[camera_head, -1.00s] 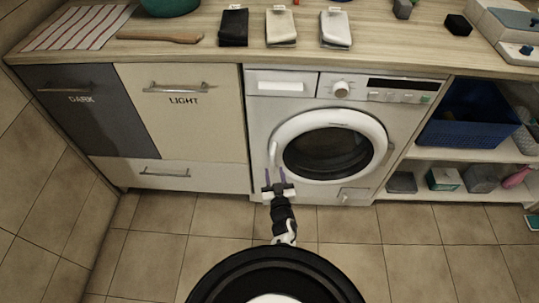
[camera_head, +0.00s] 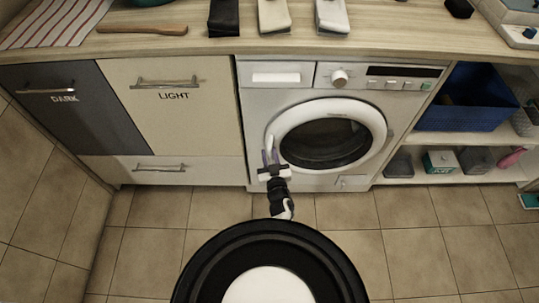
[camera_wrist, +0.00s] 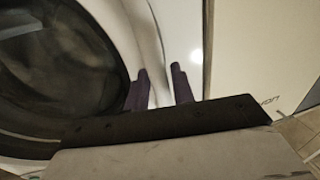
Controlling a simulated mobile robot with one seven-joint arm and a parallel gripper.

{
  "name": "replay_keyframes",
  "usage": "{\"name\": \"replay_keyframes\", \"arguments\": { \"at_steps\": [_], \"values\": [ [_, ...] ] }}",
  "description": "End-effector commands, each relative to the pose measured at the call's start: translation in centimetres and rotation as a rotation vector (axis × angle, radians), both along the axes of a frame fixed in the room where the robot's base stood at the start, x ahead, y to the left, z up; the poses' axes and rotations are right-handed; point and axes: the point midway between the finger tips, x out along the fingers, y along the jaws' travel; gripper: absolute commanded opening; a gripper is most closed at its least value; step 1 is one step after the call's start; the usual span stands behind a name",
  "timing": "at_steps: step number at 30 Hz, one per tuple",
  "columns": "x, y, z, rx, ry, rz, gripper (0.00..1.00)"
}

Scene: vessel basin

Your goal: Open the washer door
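The washer (camera_head: 252,125) stands under the counter, and its round white door (camera_head: 371,117) with dark glass is shut. The door's light handle (camera_head: 270,142) is at the left of the door ring. My gripper (camera_head: 271,155) is at the lower end of this handle, with its two purple fingers apart and pointing at the washer front. In the wrist view, my gripper (camera_wrist: 161,80) shows open, with the door ring (camera_wrist: 112,35) on the left. A pale curved strip, seemingly the handle, runs down toward the gap between the fingers. I cannot tell whether they touch it.
Left of the washer are a dark drawer front (camera_head: 70,110) and a light one (camera_head: 170,120) with bar handles. On the right, open shelves hold a blue basket (camera_head: 468,105) and small items. The tiled floor (camera_head: 350,215) in front of the washer is clear.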

Motion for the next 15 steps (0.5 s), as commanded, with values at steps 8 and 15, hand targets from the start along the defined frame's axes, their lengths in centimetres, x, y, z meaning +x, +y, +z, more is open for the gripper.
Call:
{"name": "replay_keyframes", "arguments": {
  "at_steps": [8,15],
  "values": [
    [0.02,0.01,0.01,0.0,0.0,0.0,0.0],
    [-0.09,-0.02,0.08,-0.001,0.0,0.002,0.0]
  ]
}}
